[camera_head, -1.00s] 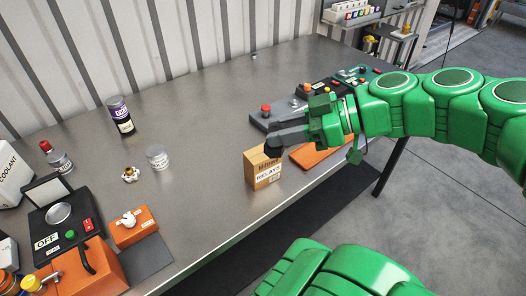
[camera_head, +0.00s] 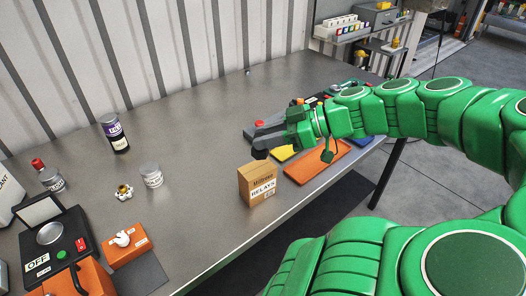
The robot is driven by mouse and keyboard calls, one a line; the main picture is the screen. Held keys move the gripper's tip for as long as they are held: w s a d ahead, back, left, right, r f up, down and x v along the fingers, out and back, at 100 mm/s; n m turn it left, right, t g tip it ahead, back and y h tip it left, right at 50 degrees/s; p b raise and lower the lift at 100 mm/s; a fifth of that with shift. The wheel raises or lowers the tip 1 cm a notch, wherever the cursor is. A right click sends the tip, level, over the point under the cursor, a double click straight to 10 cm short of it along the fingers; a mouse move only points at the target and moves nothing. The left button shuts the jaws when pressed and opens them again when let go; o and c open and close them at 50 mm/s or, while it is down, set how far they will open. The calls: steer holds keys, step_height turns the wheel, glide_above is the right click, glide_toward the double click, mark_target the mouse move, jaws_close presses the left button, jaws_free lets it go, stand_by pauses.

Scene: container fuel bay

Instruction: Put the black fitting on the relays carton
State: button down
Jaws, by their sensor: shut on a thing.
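The relays carton (camera_head: 257,187) is a small brown box standing upright near the front edge of the grey bench, its white label facing the front. My gripper (camera_head: 265,144) reaches in from the right and is shut on the black fitting (camera_head: 259,154). The small dark fitting shows at the fingertips, just above the carton's top edge in the picture. It looks apart from the carton, but how far above or behind it is I cannot tell. The fingers partly hide the fitting.
An orange tray (camera_head: 318,162) lies right of the carton, with a yellow piece (camera_head: 284,153) behind it. A white tin (camera_head: 151,175), a purple-labelled can (camera_head: 114,134) and a brass fitting (camera_head: 124,192) stand left. The bench between them and the carton is clear.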

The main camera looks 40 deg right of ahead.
steer(key=shift+w+d+f, duration=0.35)
steer(key=shift+w+f, duration=0.3)
steer(key=shift+f, duration=0.25)
steer(key=shift+w+d+f, duration=0.4)
steer(key=shift+w+f, duration=0.2)
steer(key=shift+f, duration=0.35)
steer(key=shift+w+d+f, duration=0.35)
steer(key=shift+w+f, duration=0.3)
steer(key=shift+f, duration=0.25)
steer(key=shift+w+f, duration=0.15)
steer(key=shift+f, duration=1.5)
steer(key=shift+f, duration=0.1)
steer(key=c, duration=0.8)
jaws_free()
